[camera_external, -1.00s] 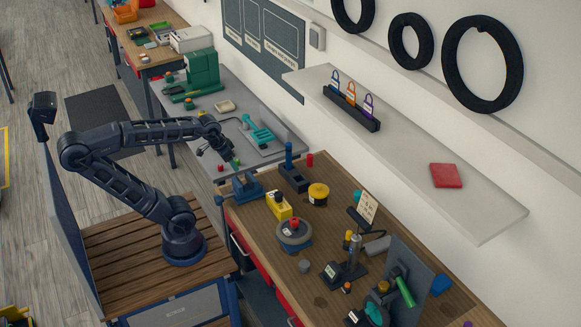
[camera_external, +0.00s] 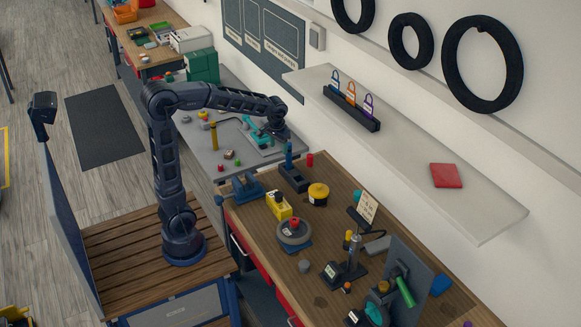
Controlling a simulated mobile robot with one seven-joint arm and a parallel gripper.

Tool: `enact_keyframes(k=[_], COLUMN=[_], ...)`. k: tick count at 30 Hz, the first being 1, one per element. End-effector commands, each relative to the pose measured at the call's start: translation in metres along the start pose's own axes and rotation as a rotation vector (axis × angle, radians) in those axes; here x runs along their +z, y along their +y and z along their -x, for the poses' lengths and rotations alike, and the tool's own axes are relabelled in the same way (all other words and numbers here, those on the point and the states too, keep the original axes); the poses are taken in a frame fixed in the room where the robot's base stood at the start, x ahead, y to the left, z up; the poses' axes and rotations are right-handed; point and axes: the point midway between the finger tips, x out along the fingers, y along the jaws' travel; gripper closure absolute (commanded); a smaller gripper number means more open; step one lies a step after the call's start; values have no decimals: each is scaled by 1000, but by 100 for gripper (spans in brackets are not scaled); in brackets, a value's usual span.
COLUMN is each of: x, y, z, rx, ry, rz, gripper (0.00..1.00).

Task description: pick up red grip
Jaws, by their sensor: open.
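A short upright red cylinder (camera_external: 310,160), which looks like the red grip, stands at the back edge of the wooden workbench, just right of a blue post on a dark block (camera_external: 293,175).
A teal tool (camera_external: 255,130) lies partly under my gripper on the grey table (camera_external: 205,155). A yellow block (camera_external: 279,206), a yellow disc (camera_external: 318,194) and a round grey device (camera_external: 294,235) stand on the workbench. A wall shelf (camera_external: 400,150) overhangs to the right.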

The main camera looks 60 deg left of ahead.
Motion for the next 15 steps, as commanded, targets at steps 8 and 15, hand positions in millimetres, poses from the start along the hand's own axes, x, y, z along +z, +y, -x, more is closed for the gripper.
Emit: enact_keyframes(k=[8,15], x=[-65,-118], y=[6,6], z=[-54,-102], rx=[-34,-50], ry=[-68,-110], rz=[81,186], gripper=[43,43])
